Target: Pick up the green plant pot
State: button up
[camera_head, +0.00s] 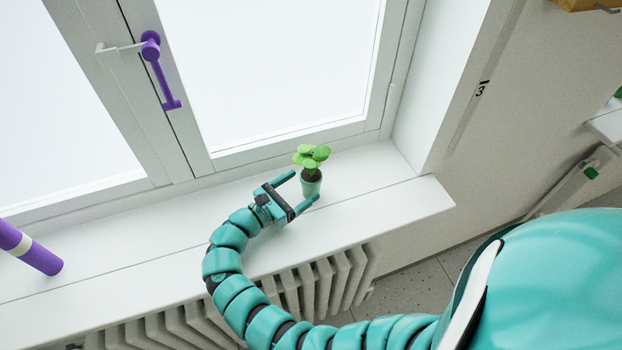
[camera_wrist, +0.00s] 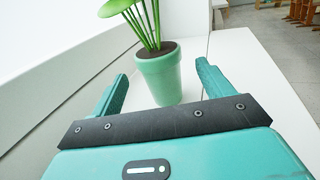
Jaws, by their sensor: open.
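The green plant pot (camera_head: 311,186) stands upright on the white windowsill, with dark soil and a leafy green plant (camera_head: 310,156) in it. In the wrist view the pot (camera_wrist: 159,80) is just ahead, between the lines of my two fingers, and the plant's leaves are partly cut off at the top edge. My gripper (camera_head: 304,188) is open and empty, its teal fingers reaching toward the pot from the left in the head view. In the wrist view my gripper (camera_wrist: 161,80) has a finger on each side of the pot's lower part. I cannot tell whether either finger touches it.
The windowsill (camera_head: 378,212) is clear around the pot, with the window frame (camera_head: 290,146) behind it. A purple and white cylinder (camera_head: 32,250) lies on the sill at far left. A purple window handle (camera_head: 158,70) is above. A radiator (camera_head: 330,282) is below the sill's front edge.

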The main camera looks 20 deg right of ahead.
aim_at(310, 179)
jog(key=p+x, duration=0.1)
jog(key=x, duration=0.1)
jog(key=p+x, duration=0.2)
jog(key=shift+r, duration=0.4)
jog(key=shift+w+d+f, duration=0.1)
jog(key=shift+d+f, duration=0.15)
jog(key=c, duration=1.2)
